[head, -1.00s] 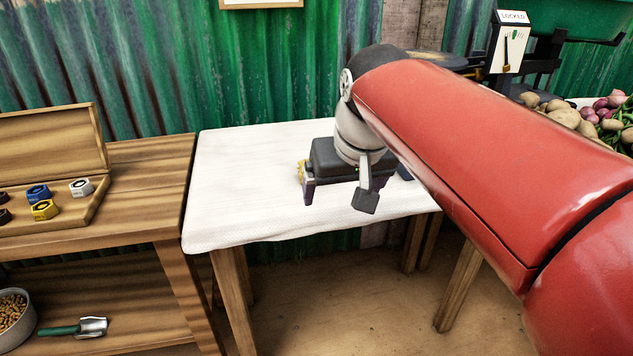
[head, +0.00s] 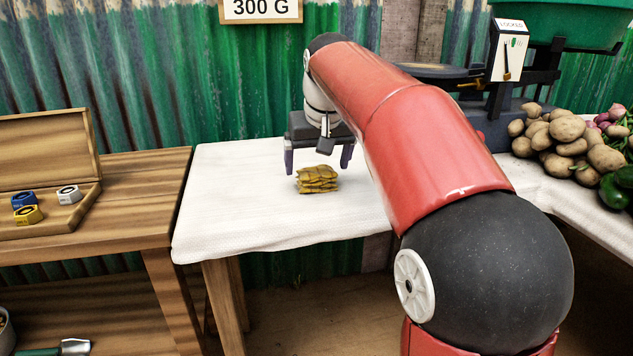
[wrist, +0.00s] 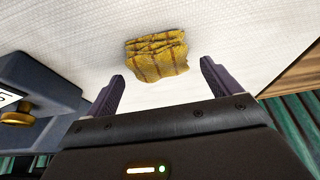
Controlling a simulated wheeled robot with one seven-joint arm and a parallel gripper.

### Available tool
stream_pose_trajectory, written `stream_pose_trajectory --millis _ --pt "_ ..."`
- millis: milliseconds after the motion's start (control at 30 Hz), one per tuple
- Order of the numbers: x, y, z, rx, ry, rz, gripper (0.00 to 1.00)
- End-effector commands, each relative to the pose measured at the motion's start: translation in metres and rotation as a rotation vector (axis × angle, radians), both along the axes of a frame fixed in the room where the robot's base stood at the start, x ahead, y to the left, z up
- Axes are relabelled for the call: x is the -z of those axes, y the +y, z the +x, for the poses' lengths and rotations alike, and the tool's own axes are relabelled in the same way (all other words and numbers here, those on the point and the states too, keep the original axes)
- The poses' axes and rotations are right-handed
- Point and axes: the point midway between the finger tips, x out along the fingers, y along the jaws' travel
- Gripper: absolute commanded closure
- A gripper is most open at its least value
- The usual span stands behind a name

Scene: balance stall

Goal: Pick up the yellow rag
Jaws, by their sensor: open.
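The yellow rag (head: 317,179) lies folded in a small stack on the white cloth of the table. In the wrist view the rag (wrist: 158,57) shows ahead of the fingertips, roughly between their lines. My gripper (head: 318,168) is open and empty, above the table and just behind the rag in the head view. In the wrist view both fingers of my gripper (wrist: 160,75) are spread apart, with no contact on the rag visible.
The white-covered table (head: 230,215) is otherwise clear around the rag. A wooden case (head: 75,215) with hex weights stands on the left bench. A scale (head: 500,100) and potatoes (head: 565,128) are at the right. A "300 G" sign (head: 260,8) hangs behind.

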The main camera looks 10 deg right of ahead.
Motion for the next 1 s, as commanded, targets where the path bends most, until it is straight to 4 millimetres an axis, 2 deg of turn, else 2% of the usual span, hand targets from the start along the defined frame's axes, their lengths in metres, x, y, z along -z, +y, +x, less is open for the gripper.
stream_pose_trajectory --millis 33,133,400,800,1000 --pt "0.012 0.000 0.003 0.000 0.005 0.000 0.11" --pt "0.023 0.000 0.009 0.000 0.003 0.000 0.11" --pt "0.026 0.000 0.011 0.000 0.001 0.000 0.12" --pt "0.026 0.000 0.011 0.000 0.001 0.000 0.62" --pt "0.025 0.000 0.011 0.000 0.000 0.000 0.62"
